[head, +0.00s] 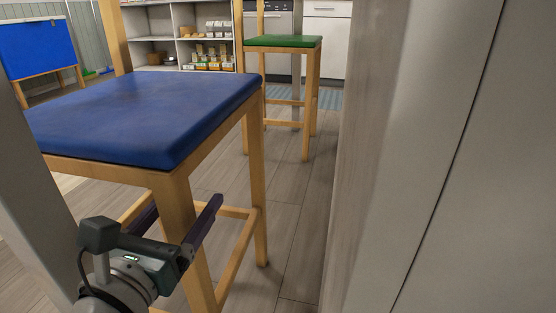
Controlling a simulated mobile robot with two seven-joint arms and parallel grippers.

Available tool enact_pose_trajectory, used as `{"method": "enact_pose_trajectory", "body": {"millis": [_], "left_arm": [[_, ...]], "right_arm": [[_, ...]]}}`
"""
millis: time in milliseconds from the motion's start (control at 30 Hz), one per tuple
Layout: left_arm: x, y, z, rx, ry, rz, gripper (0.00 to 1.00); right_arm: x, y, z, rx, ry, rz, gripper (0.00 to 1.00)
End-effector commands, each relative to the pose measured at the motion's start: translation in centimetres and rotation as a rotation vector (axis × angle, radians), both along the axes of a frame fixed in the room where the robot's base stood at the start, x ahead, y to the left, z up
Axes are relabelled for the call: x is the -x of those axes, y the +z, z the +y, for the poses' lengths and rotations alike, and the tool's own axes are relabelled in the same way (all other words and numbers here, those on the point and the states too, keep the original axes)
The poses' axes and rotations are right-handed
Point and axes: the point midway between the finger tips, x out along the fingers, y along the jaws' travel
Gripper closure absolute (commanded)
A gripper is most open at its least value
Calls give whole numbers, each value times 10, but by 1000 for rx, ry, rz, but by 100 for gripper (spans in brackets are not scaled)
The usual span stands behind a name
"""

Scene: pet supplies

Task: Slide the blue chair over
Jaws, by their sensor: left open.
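The blue chair (150,110) stands upright close in front of me, with a blue padded seat and light wooden legs. Its near leg (176,210) comes down beside my left gripper (180,207). The gripper is open, low under the seat's near corner, with its two dark fingers pointing up and away. In the picture the leg shows between the fingers; I cannot tell whether either finger touches it. My right gripper is not in view.
A green-seated chair (283,41) stands farther back. A blue-backed piece of furniture (38,45) is at the far left, and shelves (205,30) stand behind. A tall grey panel (430,170) closes off the right. A strip of wooden floor (295,215) is clear between the blue chair and the panel.

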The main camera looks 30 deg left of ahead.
Motion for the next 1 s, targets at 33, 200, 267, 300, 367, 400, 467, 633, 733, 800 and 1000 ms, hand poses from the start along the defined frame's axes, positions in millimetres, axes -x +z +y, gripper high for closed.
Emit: {"method": "enact_pose_trajectory", "body": {"millis": [33,200,267,300,367,400,467,633,733,800,1000], "left_arm": [[0,0,0,0,0,0,22],[0,0,0,0,0,0,26],[0,0,0,0,0,0,33],[0,0,0,0,0,0,37],[0,0,0,0,0,0,44],[0,0,0,0,0,0,48],[0,0,0,0,0,0,55],[0,0,0,0,0,0,74],[0,0,0,0,0,0,86],[0,0,0,0,0,0,93],[0,0,0,0,0,0,100]], "right_arm": [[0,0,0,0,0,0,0],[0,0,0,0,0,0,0],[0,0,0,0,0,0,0],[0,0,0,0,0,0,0],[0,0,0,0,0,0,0],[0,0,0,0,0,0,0],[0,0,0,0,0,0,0],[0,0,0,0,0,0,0],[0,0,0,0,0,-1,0],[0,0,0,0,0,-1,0],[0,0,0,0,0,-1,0]]}}
